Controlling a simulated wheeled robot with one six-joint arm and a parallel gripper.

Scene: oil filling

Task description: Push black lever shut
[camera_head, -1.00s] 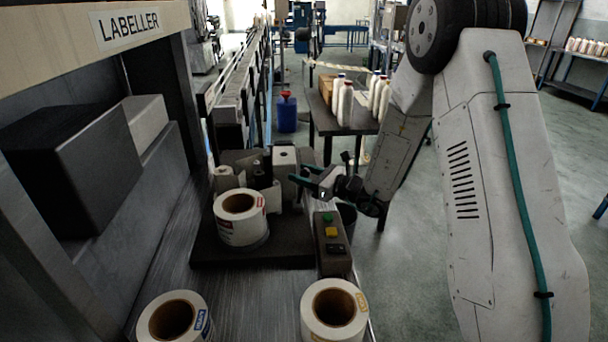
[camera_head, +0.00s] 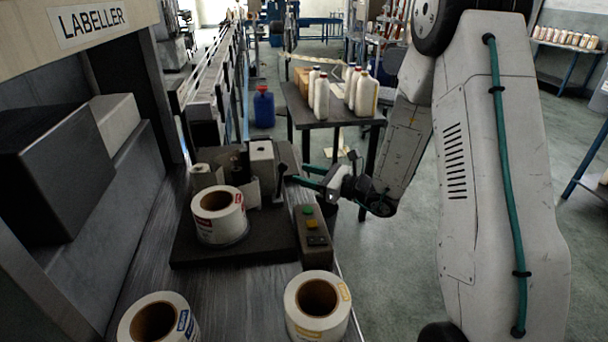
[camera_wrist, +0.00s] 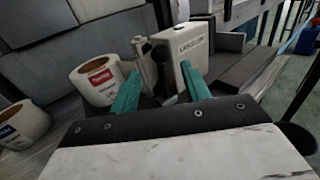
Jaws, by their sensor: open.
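The labelling unit's pale block (camera_head: 262,160) stands at the back of a dark base plate, and its lettered face shows in the wrist view (camera_wrist: 187,48). A dark upright piece (camera_head: 284,157) at the block's right side looks like the black lever, but its exact position is unclear. My gripper (camera_head: 299,173) is open and empty, with teal fingers just right of the block, pointing left. In the wrist view, the fingers (camera_wrist: 160,68) are spread before the block and a dark roller-like part. I cannot tell whether a fingertip touches the lever.
A label roll (camera_head: 218,215) sits on the base plate (camera_head: 235,252). Two more rolls (camera_head: 318,306) (camera_head: 158,320) stand at the front. A button box (camera_head: 312,236) is close below my gripper. A table with white bottles (camera_head: 321,97) stands behind; floor is free to the right.

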